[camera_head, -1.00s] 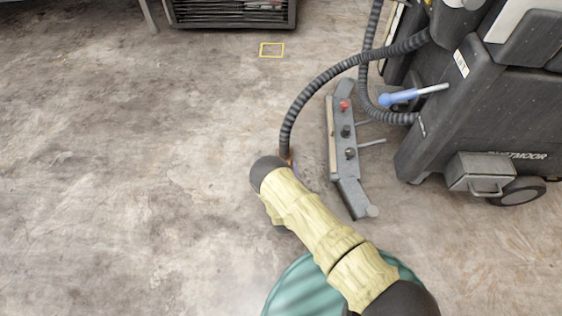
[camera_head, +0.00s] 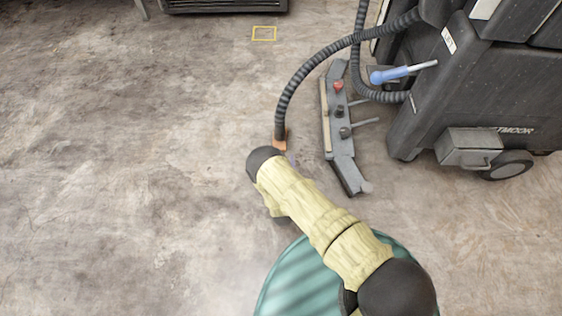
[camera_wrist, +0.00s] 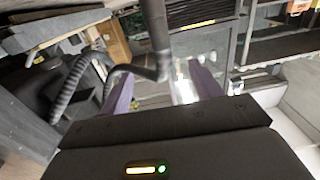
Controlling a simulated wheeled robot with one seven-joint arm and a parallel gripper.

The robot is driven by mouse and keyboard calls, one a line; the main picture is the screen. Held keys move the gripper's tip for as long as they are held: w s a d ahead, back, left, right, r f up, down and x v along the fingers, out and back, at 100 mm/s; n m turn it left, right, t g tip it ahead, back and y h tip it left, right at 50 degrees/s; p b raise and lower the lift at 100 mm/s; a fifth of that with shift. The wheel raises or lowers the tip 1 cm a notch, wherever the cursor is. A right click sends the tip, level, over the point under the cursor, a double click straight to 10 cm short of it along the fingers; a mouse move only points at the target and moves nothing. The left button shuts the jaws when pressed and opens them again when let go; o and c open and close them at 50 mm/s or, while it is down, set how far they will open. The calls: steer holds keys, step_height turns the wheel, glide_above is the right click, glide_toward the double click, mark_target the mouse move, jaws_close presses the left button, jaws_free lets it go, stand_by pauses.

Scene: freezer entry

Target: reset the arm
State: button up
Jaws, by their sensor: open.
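My arm (camera_head: 315,215) has a pale yellow sleeve and dark joints. It reaches up and left from the lower right of the head view, over a green round surface (camera_head: 290,275). My gripper (camera_wrist: 162,82) shows in the wrist view with two purple fingers spread apart. No held object can be made out between them. A dark hose passes close to the fingers in that view. In the head view the gripper itself is hidden or cannot be made out beyond the arm's dark end.
A black floor-cleaning machine (camera_head: 455,100) stands at the right. Its ribbed hose (camera_head: 300,77) arcs close to my arm's end. A grey squeegee bar (camera_head: 340,130) lies beside it. A yellow square (camera_head: 264,33) marks the floor. The floor (camera_head: 110,170) at left is clear.

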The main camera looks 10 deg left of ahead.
stand_by(0.3)
steer(key=w+d+r+m+g+h+p, duration=0.1)
steer(key=w+d+r+g+p, duration=0.1)
steer(key=w+r, duration=0.35)
steer(key=w+d+r+m+g+h+p, duration=0.1)
steer(key=w+d+r+g+p, duration=0.15)
steer(key=r, duration=0.65)
steer(key=w+d+r+m+g+h+p, duration=0.15)
steer(key=w+r, duration=0.25)
steer(key=r, duration=0.4)
steer(key=s+d+r+g+p, duration=0.1)
steer(key=d+r+p, duration=0.1)
steer(key=d+r, duration=0.35)
steer(key=s+d+r+g+p, duration=0.2)
steer(key=r, duration=0.7)
steer(key=s+d+r+g+p, duration=0.35)
steer(key=s+d+r, duration=0.35)
steer(key=s+r, duration=0.4)
steer(key=s+d+r+g+p, duration=0.2)
steer(key=s+d+r+p, duration=0.2)
steer(key=s+d+r, duration=0.65)
steer(key=s+a+r+p, duration=0.1)
steer(key=r+p, duration=1.6)
steer(key=p, duration=0.1)
steer(key=a+r+p, duration=0.2)
steer(key=r+p, duration=1.6)
steer(key=p, duration=0.1)
steer(key=shift+s+r+h, duration=0.35)
steer(key=shift+s+h, duration=0.05)
steer(key=shift+h, duration=0.05)
